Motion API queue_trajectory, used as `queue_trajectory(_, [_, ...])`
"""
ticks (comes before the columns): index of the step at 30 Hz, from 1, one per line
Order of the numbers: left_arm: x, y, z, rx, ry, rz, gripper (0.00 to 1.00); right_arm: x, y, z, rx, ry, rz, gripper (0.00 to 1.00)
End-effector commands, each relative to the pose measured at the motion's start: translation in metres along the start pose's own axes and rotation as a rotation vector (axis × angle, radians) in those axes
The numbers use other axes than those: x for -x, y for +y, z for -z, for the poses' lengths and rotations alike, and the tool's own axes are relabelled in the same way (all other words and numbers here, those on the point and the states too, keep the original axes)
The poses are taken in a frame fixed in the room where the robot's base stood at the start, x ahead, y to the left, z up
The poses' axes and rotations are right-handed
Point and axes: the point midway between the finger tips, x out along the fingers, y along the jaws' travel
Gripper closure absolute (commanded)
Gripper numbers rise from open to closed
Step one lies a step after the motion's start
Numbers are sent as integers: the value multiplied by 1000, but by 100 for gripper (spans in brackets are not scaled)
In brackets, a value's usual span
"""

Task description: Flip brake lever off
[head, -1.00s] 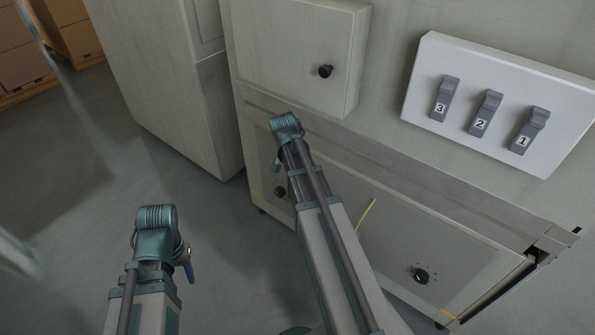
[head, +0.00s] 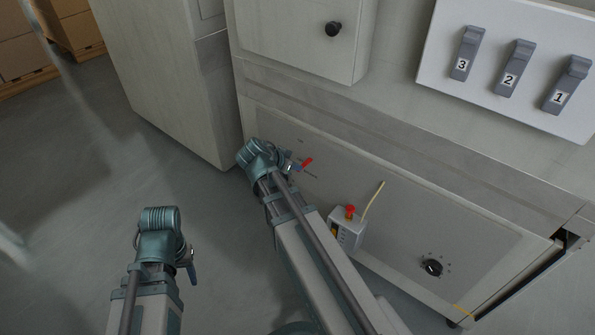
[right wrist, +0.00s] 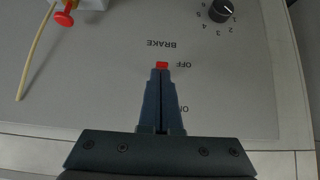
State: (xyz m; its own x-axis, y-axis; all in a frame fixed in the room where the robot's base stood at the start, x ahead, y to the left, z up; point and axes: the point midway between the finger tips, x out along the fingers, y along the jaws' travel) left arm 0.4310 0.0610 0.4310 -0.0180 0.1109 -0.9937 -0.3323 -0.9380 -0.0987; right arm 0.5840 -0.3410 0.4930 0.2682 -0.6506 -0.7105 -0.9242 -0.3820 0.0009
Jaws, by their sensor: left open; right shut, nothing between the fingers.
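The brake lever's red tip (head: 307,163) shows on the grey lower panel, just beyond my right gripper (head: 291,166). In the right wrist view the red tip (right wrist: 162,65) is right at the fingertips, beside the printed OFF and below the upside-down word BRAKE. My right gripper (right wrist: 161,72) is shut with nothing between its fingers. It hides the rest of the lever and part of a second label. I cannot tell whether fingers and lever touch. My left gripper (head: 191,265) is open, low at left, away from the panel and mostly hidden behind its wrist.
A small grey box with a red button (head: 350,212) and a yellow stick (head: 372,200) are right of the lever. A black dial (head: 432,267) is further right. Above are a drawer with a black knob (head: 333,29) and a white switch board (head: 437,75). The floor at left is clear.

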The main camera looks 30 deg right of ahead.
Motion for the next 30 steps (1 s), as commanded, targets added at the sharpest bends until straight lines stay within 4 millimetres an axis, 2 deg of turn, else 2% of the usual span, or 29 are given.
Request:
queue_trajectory(1, [-17, 2, 1, 2, 0, 0, 50, -7, 0, -12, 2, 26, 3, 100])
queue_trajectory(6, [-26, 3, 2, 6, 0, 0, 50, -12, 0, -19, -1, 32, 1, 100])
queue_trajectory(7, [-21, 2, 1, 6, 0, 0, 50, -9, 0, -15, -1, 32, 1, 100])
queue_trajectory(30, [-4, 0, 0, 5, 0, 0, 50, 4, 0, -3, 0, 30, 1, 100])
